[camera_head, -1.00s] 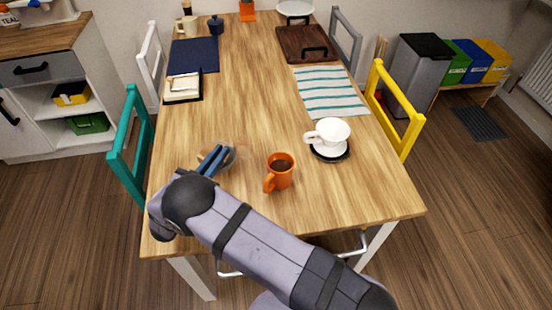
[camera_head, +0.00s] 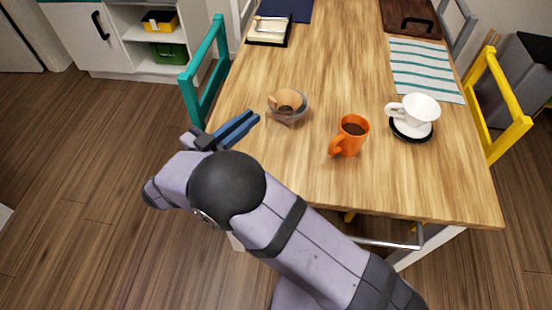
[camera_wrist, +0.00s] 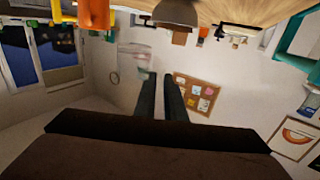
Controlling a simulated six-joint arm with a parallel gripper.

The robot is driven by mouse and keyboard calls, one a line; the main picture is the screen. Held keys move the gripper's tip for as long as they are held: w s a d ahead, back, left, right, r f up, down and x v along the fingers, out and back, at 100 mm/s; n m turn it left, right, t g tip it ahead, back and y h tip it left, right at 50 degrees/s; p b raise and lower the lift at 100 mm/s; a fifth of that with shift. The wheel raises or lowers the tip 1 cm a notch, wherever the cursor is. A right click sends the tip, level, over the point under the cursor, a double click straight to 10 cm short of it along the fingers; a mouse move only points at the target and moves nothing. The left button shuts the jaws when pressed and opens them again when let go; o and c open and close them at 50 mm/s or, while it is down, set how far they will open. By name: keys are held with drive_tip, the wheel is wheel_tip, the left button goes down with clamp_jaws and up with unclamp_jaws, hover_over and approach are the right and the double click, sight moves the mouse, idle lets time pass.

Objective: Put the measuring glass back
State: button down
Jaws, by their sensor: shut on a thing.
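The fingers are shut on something.
An orange mug (camera_head: 350,136) with dark liquid stands right of the bowl. A white cup (camera_head: 415,108) stands on a black saucer (camera_head: 411,135). A striped cloth (camera_head: 425,68) lies behind. A teal chair (camera_head: 205,78) flanks the left edge. The middle of the table (camera_head: 335,50) is clear.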

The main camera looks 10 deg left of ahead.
drive_tip(key=shift+s+a+f, duration=0.1)
drive_tip(key=shift+f, duration=2.4)
drive_tip(key=shift+s+a+f, duration=0.1)
drive_tip(key=shift+f, duration=2.35)
drive_tip(key=shift+f, duration=0.15)
drive_tip(key=c, duration=1.8)
unclamp_jaws()
drive_tip(key=shift+s, duration=0.15)
drive_tip(key=b+v, duration=0.2)
drive_tip(key=v, duration=0.9)
drive_tip(key=shift+s+a, duration=0.15)
drive_tip(key=shift+s, duration=0.2)
